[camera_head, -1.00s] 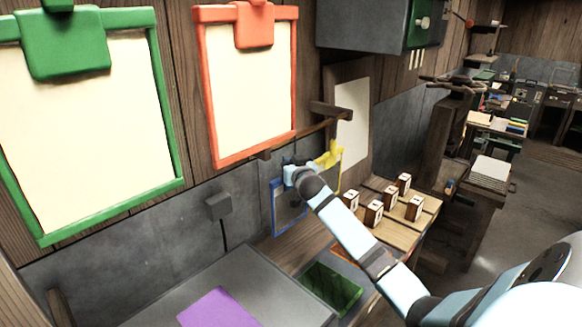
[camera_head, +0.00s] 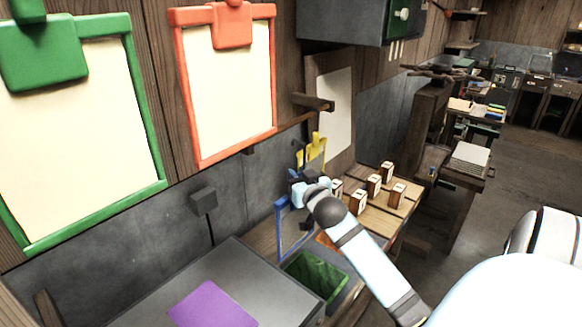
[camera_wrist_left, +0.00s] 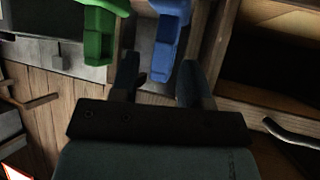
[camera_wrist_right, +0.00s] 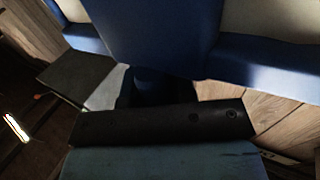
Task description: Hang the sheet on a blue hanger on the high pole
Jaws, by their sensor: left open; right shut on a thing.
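My right gripper (camera_head: 297,187) is shut on a blue hanger (camera_head: 281,232), a clip-and-frame piece held tilted in front of the wall above the bench. In the right wrist view the blue hanger (camera_wrist_right: 150,35) fills the upper part, with cream surface on both sides of its clip. In the head view its inside looks grey, so I cannot tell how a sheet sits in it. My left gripper (camera_wrist_left: 160,85) is open and shows only in its wrist view, where a blue clip (camera_wrist_left: 166,35) and a green clip (camera_wrist_left: 100,25) stand beyond its fingers.
A large green frame (camera_head: 150,130) and an orange-red frame (camera_head: 187,105) hang on the wall. A yellow hanger (camera_head: 316,150) hangs just behind my right gripper. A wooden bracket (camera_head: 312,103) juts out above. Below are numbered blocks (camera_head: 374,184), a green-bottomed tray (camera_head: 318,278) and a purple sheet (camera_head: 212,305).

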